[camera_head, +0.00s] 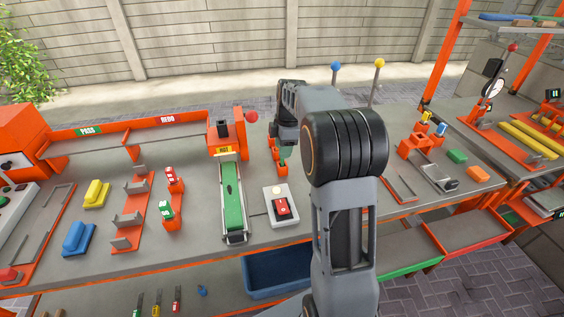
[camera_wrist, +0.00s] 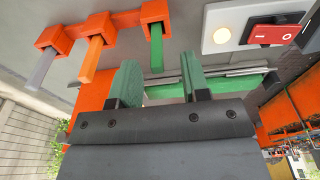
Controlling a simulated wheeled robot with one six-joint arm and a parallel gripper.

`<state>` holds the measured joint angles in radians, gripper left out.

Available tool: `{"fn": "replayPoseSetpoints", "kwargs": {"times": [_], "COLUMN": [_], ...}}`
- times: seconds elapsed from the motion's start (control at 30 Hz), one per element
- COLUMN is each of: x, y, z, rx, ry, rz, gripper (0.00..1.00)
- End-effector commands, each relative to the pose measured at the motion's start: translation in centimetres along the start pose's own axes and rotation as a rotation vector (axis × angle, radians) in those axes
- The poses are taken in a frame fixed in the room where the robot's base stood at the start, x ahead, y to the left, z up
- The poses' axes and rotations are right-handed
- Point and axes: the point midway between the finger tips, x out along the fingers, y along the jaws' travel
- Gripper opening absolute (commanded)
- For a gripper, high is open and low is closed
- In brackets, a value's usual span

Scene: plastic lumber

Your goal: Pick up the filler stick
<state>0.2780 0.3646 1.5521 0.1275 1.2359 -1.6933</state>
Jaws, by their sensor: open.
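Three upright sticks stand in orange sockets in the wrist view: a grey stick (camera_wrist: 48,66), an orange stick (camera_wrist: 92,58) and a green stick (camera_wrist: 157,48). I cannot tell from the frames which one is called the filler stick. My gripper (camera_wrist: 160,78) is open, with green-padded fingers apart. The free end of the green stick lies in line with the gap between the fingers, and nothing is gripped. In the head view my gripper (camera_head: 284,146) is above the orange stick holder (camera_head: 281,171), and my wrist hides part of the sticks.
A white box with a red switch (camera_head: 281,208) stands close in front of the holder. The green conveyor (camera_head: 233,195) is to its left, with an orange housing (camera_head: 226,140) at its far end. A blue bin (camera_head: 275,272) is below the bench's front edge.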

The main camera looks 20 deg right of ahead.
Motion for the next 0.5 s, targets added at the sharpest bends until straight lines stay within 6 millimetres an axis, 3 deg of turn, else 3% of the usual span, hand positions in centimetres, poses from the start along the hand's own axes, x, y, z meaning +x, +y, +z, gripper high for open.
{"fn": "replayPoseSetpoints", "kwargs": {"times": [0.23, 0.5], "x": [3.4, 4.4], "y": [0.2, 0.3], "z": [0.1, 0.1], "rx": [0.001, 0.002], "ry": [0.001, 0.000], "rz": [-0.003, -0.001], "gripper": [0.43, 0.43]}}
